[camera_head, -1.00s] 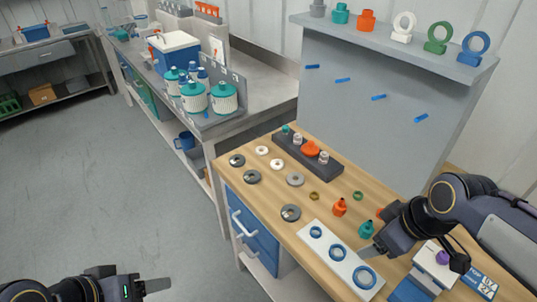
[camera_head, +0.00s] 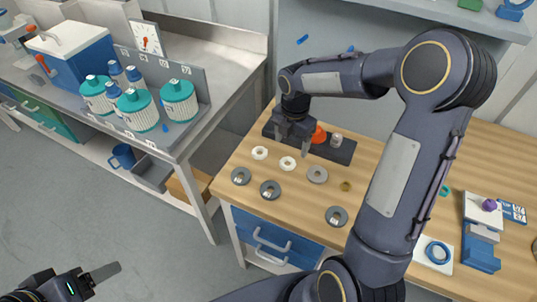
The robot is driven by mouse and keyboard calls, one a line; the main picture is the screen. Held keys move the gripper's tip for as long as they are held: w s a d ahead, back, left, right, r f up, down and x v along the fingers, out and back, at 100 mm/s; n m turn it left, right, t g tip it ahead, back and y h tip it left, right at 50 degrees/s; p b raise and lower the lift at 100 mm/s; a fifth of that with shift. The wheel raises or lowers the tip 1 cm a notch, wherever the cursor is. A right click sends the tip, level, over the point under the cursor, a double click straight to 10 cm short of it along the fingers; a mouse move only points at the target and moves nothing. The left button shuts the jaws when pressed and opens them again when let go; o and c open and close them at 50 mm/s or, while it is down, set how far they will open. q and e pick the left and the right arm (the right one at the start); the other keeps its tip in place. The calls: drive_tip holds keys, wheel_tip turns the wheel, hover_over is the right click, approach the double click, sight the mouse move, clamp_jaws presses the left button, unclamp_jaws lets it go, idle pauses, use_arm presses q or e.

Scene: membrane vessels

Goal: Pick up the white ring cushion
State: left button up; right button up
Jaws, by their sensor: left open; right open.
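Two small white rings lie flat on the wooden table: the left white ring (camera_head: 260,153) and the right white ring (camera_head: 287,163). I cannot tell which of them is the white ring cushion. My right gripper (camera_head: 292,142) points down with its fingers apart and empty. It is just behind the right white ring, in front of the dark block, and its height above the table is hard to judge. My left gripper (camera_head: 105,272) is open and empty at the lower left, over the floor, partly cut off by the frame.
Grey rings, such as one (camera_head: 317,174), lie close to the white rings. A dark block (camera_head: 340,152) with an orange part and pale fittings stands behind. My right arm hides much of the table's middle. A white plate with a blue ring (camera_head: 437,253) and a blue-and-white stand (camera_head: 481,235) are at right.

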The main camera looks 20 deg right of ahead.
sight(288, 164)
drive_tip(key=f, duration=0.2)
drive_tip(key=f+p, duration=0.1)
drive_tip(key=f, duration=0.5)
drive_tip(key=shift+w, duration=0.3)
drive_tip(key=c, duration=1.1)
drive_tip(key=shift+o, duration=0.2)
drive_tip(key=shift+r, duration=0.1)
